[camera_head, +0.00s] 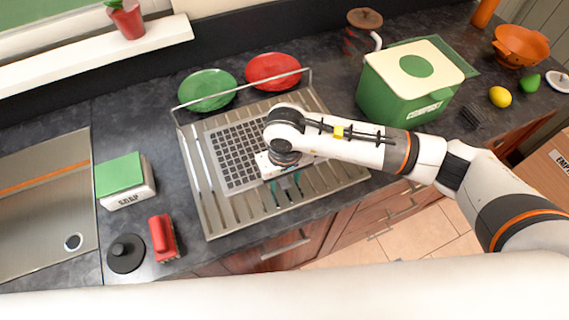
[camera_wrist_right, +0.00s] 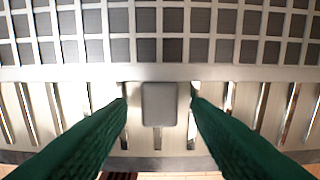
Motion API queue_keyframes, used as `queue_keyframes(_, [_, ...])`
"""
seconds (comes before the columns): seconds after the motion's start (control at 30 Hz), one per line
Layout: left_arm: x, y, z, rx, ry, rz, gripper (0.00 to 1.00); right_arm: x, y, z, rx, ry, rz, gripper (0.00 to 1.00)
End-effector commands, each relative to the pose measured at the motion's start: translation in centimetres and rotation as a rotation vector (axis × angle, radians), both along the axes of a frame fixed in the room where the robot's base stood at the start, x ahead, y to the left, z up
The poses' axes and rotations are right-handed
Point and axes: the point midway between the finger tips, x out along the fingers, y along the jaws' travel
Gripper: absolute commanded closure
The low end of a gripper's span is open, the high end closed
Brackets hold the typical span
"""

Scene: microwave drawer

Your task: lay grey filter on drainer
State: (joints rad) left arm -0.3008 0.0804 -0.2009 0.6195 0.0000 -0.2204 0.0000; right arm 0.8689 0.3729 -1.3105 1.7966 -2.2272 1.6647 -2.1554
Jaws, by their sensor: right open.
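The grey filter (camera_head: 233,158) is a flat square with a dark grid. It lies on the slatted metal drainer (camera_head: 217,221) in the head view, over its left and middle part. In the right wrist view the filter's grid (camera_wrist_right: 160,48) fills the top, and a small grey tab (camera_wrist_right: 159,104) sticks out from its edge over the drainer slats (camera_wrist_right: 245,105). My right gripper (camera_wrist_right: 160,108) is open, with its green fingers apart on either side of the tab. In the head view my right wrist hides the filter's right part. My left gripper is not in view.
Red (camera_head: 273,70) and green (camera_head: 207,89) plates stand behind the drainer. A green bin (camera_head: 407,87) is to its right. A soap box (camera_head: 125,181), red object (camera_head: 163,237) and black lid (camera_head: 126,253) are to its left, beside the sink (camera_head: 40,215).

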Motion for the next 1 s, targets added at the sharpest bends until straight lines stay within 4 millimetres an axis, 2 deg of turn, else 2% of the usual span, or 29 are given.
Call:
queue_keyframes(0.3, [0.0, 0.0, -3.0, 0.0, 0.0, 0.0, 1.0, 0.1, 0.0, 6.2, 0.003, -0.01, 0.003, 0.53])
queue_keyframes(0.53, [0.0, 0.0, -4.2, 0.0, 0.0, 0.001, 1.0, -0.1, 0.0, 10.3, 0.002, -0.007, 0.001, 0.53])
queue_keyframes(0.7, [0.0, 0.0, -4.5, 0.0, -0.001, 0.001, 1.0, -0.2, 0.0, 11.6, 0.001, -0.004, 0.001, 0.53])
queue_keyframes(1.0, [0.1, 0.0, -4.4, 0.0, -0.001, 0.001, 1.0, -0.2, 0.0, 11.9, 0.002, -0.003, 0.001, 0.53])
